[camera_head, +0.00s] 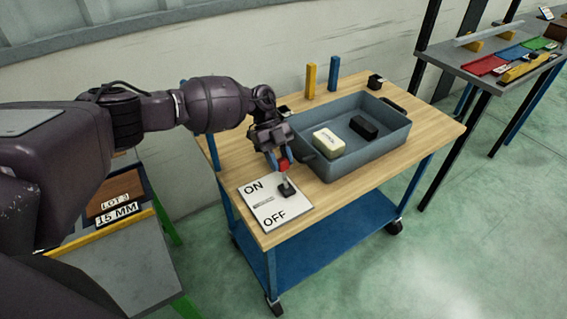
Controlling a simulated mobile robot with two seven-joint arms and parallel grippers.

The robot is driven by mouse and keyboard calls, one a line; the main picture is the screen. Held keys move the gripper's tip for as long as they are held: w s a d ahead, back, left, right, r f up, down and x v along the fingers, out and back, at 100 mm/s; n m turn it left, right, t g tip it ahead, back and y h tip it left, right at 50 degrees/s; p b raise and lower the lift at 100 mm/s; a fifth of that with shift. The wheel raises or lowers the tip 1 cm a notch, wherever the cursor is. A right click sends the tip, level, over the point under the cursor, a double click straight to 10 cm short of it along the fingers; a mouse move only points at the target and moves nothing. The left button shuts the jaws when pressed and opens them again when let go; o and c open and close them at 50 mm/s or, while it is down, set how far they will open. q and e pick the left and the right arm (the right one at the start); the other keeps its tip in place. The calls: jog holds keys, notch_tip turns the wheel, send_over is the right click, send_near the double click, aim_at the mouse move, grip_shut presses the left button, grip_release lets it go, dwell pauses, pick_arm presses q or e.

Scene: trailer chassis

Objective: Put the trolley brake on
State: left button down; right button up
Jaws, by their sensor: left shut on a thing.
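The trolley (420,128) has a wooden top, a blue lower shelf and castors. A white plate (262,207) marked ON and OFF lies on its near left corner, with ON at the far end and OFF at the near end. The brake lever (286,187) rises from a dark base at the plate's right side and has a red grip at its top. My left gripper (281,164) is shut on the lever's red grip, above the plate. The lever's exact tilt is hard to tell, as the gripper covers part of it. My right gripper is out of view.
A grey-blue tray (352,160) holding a cream block (328,143) and a black block (364,127) stands just right of my gripper. Yellow (311,81) and blue (333,74) posts stand at the back edge. Another bench (478,70) is at the right.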

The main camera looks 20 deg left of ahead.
pick_arm(q)
jog(key=shift+w+a+f, duration=0.3)
jog(key=shift+w+a, duration=0.1)
jog(key=shift+a, duration=0.2)
jog(key=shift+w+a+f, duration=0.2)
jog(key=shift+a, duration=0.05)
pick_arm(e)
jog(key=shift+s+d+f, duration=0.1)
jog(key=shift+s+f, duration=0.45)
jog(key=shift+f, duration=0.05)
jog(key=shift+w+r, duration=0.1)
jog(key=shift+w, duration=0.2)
pick_arm(q)
jog(key=c, duration=1)
grip_release()
jog(key=shift+f, duration=0.1)
jog(key=shift+o, duration=1.2)
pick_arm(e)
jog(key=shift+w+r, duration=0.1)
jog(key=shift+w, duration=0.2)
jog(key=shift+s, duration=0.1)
